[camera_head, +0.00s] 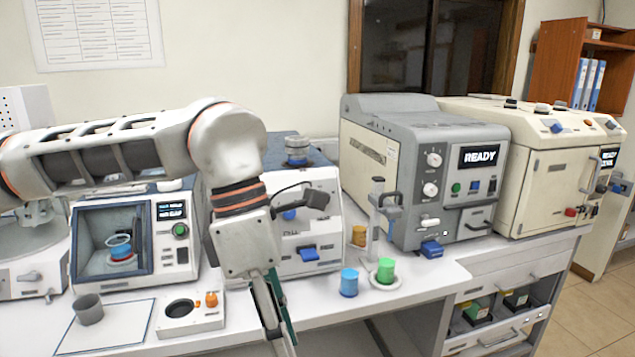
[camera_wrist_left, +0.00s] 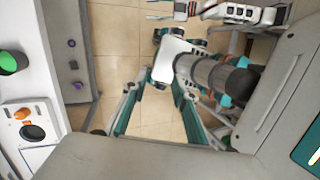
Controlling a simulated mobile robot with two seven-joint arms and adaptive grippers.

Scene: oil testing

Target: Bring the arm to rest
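My left arm reaches across the head view from the left, its wrist bent down. Its gripper (camera_head: 277,325) points down in front of the bench edge, partly cut off by the bottom of the picture. In the left wrist view the two teal-sided fingers (camera_wrist_left: 157,92) stand apart. Only tiled floor and parts of my own body show between and beyond them, so the gripper holds nothing. My right gripper cannot be made out in either view.
The white bench (camera_head: 330,312) carries a blue container (camera_head: 349,283), a green one (camera_head: 385,270), a grey cup (camera_head: 89,309) and a small white device (camera_head: 190,314). Larger machines, including a grey one (camera_head: 412,165) showing READY, stand behind. Floor (camera_wrist_left: 118,45) lies beyond the bench edge.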

